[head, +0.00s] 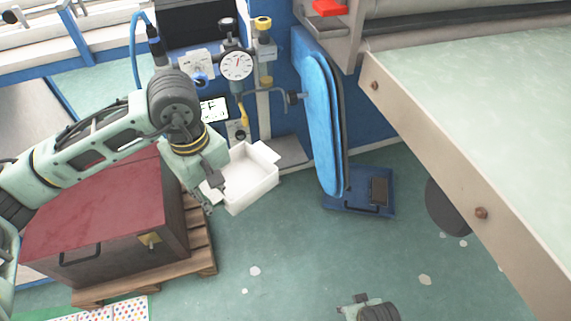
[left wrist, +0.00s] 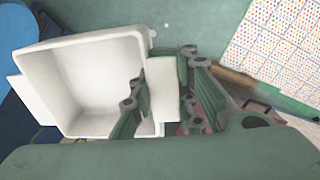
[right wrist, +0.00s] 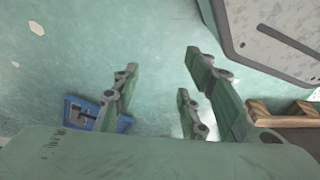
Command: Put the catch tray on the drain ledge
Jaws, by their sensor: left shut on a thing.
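The catch tray (head: 240,178) is a white open box with side tabs, and it looks empty inside. My left gripper (head: 213,197) is at its left side. In the left wrist view the tray (left wrist: 95,78) fills the left, and my left gripper (left wrist: 160,92) has its fingers on either side of the tray's near tab (left wrist: 162,82). A grey flat ledge (head: 290,152), which may be the drain ledge, sticks out behind the tray's right end, below the gauge. My right gripper (right wrist: 165,95) is open and empty above the floor.
A dark red-topped chest (head: 95,205) on a wooden pallet (head: 200,250) stands left of the tray. A dial gauge (head: 237,65) and valves are behind it. A blue padded board (head: 322,125) and a large table (head: 480,110) are right.

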